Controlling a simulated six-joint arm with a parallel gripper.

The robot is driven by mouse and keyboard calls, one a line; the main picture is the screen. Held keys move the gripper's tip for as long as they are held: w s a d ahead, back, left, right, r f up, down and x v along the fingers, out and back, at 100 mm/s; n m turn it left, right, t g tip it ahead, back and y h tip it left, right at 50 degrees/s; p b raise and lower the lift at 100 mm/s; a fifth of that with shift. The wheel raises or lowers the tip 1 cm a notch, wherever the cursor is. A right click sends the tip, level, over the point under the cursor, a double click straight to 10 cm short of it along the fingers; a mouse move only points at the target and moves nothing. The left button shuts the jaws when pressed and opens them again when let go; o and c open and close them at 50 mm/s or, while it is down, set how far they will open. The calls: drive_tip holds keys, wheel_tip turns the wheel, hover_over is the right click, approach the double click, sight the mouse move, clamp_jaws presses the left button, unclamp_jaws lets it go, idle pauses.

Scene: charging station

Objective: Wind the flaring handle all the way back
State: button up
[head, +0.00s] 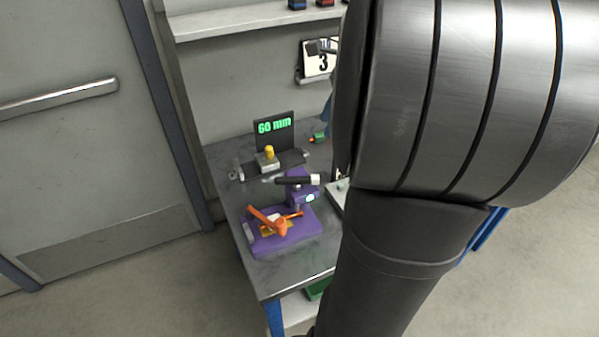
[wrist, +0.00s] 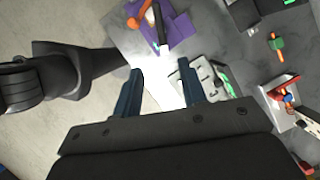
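A purple flaring tool (head: 300,235) stands near the front left of the grey workbench. It has orange clamp levers (head: 270,222) on its base and a purple upright. A black bar handle (head: 296,180) with a pale end lies across the top of the upright, roughly level. In the wrist view the purple tool (wrist: 181,34) is at the top edge, partly cut off, with the black bar (wrist: 162,24) over it. My gripper (wrist: 158,80) is open in the wrist view, its two blue fingers apart, with no object visibly held. My arm hides it in the head view.
Behind the tool stand a yellow-topped device (head: 268,160) and a display (head: 275,130) reading 60 mm. A grey-white block (wrist: 214,78) lies near my right finger. A green and orange item (wrist: 275,44) and a red-edged tray (wrist: 279,91) are farther right.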

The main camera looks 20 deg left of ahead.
sight(297, 177)
drive_tip(key=shift+m, duration=0.4)
drive_tip(key=x, duration=1.7)
drive_tip(key=shift+a+f, duration=0.15)
clamp_jaws()
